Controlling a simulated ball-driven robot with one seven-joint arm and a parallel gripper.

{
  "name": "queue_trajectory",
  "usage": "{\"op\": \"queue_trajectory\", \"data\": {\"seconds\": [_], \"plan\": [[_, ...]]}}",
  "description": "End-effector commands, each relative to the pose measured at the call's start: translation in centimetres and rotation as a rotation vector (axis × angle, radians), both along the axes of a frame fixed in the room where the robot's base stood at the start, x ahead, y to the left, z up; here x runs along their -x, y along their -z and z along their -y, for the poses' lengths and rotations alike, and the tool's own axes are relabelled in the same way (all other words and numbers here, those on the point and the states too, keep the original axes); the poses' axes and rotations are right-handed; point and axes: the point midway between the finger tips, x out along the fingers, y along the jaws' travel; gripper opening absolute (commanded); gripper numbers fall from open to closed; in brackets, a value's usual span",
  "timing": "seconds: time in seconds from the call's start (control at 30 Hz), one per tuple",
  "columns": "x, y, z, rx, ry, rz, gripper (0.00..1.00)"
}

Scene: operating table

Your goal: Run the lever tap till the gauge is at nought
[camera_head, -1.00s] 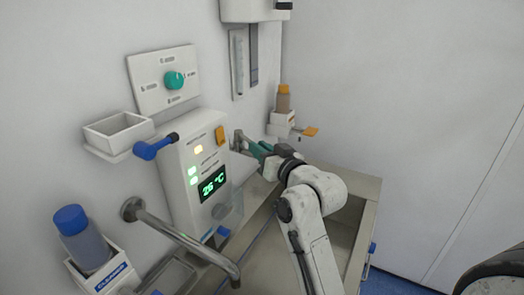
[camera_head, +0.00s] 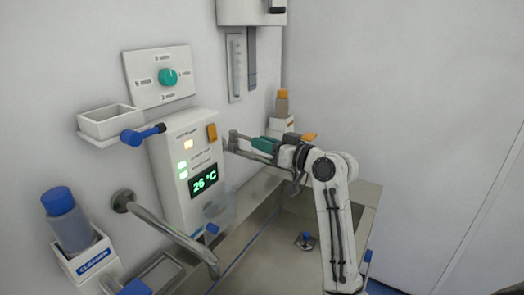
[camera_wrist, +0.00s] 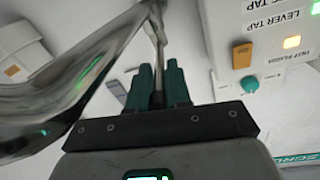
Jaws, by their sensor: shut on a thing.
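A thin metal lever (camera_head: 238,134) stands out from the wall to the right of the control box (camera_head: 192,170). My gripper (camera_head: 256,143) has its green fingers closed on the lever's end. In the wrist view the green fingers (camera_wrist: 158,84) are together around the thin metal rod (camera_wrist: 157,35). The box's label reads LEVER TAP in the wrist view. A clear upright gauge tube (camera_head: 237,66) with scale marks hangs on the wall; its level is too small to read. The box's display (camera_head: 205,181) reads 26 °C.
A metal spout (camera_head: 170,230) reaches over the sink (camera_head: 275,215) at left. A dial panel (camera_head: 158,77), blue-handled lever (camera_head: 143,134) and white tray (camera_head: 108,120) are on the wall. A cleaner bottle (camera_head: 66,220) stands front left; an orange-capped bottle (camera_head: 282,103) stands behind my gripper.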

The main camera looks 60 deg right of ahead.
Motion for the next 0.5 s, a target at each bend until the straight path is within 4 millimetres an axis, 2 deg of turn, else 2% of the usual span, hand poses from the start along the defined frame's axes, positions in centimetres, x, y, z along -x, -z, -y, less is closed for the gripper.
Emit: {"op": "queue_trajectory", "data": {"seconds": [0.4,0.43,0.5], "plan": [[-0.01,0.12,0.01,0.0,-0.028,-0.003,0.0],[-0.01,0.11,0.01,0.0,-0.027,-0.003,0.2],[-0.01,0.09,0.01,0.0,-0.027,-0.003,0.27]]}}
